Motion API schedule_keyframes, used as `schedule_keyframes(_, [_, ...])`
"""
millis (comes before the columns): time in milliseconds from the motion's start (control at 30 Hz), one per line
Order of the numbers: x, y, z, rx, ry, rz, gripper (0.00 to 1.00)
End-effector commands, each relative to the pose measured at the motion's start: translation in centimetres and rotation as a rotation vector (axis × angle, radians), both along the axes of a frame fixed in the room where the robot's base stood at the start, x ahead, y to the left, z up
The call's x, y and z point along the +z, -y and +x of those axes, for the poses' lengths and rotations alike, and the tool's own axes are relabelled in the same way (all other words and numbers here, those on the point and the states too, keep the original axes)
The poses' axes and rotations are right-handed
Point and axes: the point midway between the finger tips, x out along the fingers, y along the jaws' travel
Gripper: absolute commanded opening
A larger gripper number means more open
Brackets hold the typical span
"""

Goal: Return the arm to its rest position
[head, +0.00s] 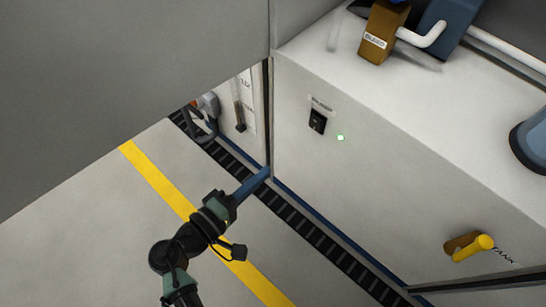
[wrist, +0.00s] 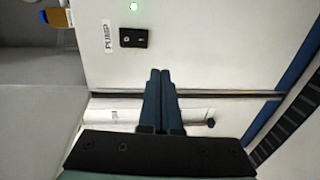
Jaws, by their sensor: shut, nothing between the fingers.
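My arm (head: 203,228) reaches up from the lower left in the head view, over the floor and the yellow stripe. My gripper (head: 267,172) is at its end, with its blue fingers near the lower corner of the white cabinet. In the wrist view my gripper (wrist: 160,71) has its two fingers together with nothing between them. The fingers point toward the white panel with a black rocker switch (wrist: 134,37) labelled PUMP. I cannot tell whether the fingertips touch anything.
The switch also shows in the head view (head: 317,121), beside a lit green light (head: 340,138). A yellow handle (head: 473,248) marked TANK sticks out at lower right. A brown block (head: 382,32) and white pipe are on the cabinet top. A grey panel (head: 130,70) fills the upper left. Floor at lower left is clear.

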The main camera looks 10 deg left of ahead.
Motion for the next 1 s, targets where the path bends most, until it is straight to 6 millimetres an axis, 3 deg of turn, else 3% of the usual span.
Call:
schedule_keyframes(200, [-0.1,-0.5,-0.8,0.0,0.0,0.0,0.0])
schedule_keyframes(767, [0.0,-0.5,-0.6,-0.002,0.003,0.005,0.0])
schedule_keyframes(867, [1.3,-0.2,1.0,-0.011,0.025,0.08,0.0])
schedule_keyframes(967, [4.5,0.2,4.5,-0.013,0.084,0.258,0.0])
schedule_keyframes(1000, [6.5,0.4,6.2,-0.004,0.122,0.351,0.0])
